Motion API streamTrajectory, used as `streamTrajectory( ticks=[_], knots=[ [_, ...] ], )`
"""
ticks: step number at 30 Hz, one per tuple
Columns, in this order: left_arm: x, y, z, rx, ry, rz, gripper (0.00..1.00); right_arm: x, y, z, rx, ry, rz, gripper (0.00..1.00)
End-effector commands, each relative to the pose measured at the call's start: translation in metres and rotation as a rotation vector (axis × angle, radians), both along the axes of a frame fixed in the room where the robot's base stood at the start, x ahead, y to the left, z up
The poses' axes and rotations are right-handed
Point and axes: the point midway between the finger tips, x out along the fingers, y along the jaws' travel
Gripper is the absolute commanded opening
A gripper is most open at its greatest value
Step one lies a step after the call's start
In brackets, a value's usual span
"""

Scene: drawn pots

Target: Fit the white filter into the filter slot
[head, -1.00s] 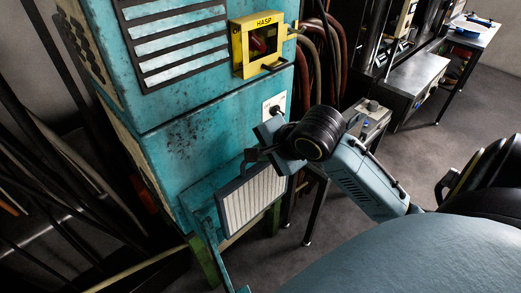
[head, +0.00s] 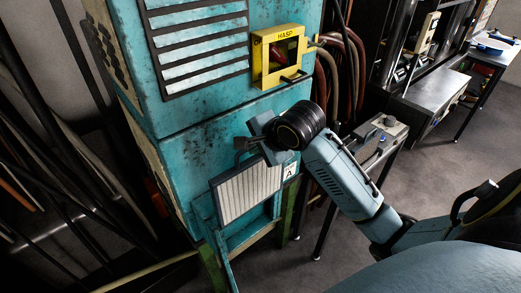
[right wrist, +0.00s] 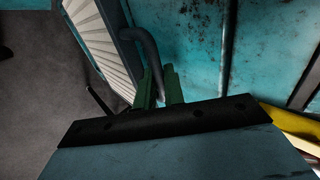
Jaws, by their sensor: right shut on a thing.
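The white filter (head: 246,192) is a pleated panel in a dark grey frame, upright and slightly tilted, in front of the teal cabinet's lower part. My right gripper (head: 249,146) is at its top edge. In the right wrist view, its green fingers (right wrist: 160,88) are shut on the filter's dark bent handle (right wrist: 150,48), and the pleated face (right wrist: 105,38) shows at upper left. A teal open frame (head: 262,232) at the cabinet's bottom seems to be the filter slot. The filter partly covers it, and I cannot tell whether the filter is inside. My left gripper is not in view.
A yellow HASP box (head: 281,57) sticks out above my right gripper. A plate marked A (head: 290,171) is right of the filter. A teal flap (head: 213,225) hangs at left. Hoses and a metal bench (head: 380,140) stand at right.

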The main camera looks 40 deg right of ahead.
Motion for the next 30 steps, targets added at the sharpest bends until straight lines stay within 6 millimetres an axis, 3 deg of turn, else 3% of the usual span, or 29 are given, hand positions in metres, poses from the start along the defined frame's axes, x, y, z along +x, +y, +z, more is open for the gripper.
streamTrajectory(
  ticks=[15,30],
  knots=[
    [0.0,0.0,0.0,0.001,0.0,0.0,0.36,0.037,0.003,0.001,0.001,-0.002,0.001,0.0],
    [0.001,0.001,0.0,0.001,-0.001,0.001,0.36,0.042,0.004,0.001,0.0,-0.002,0.001,0.0]
  ],
)
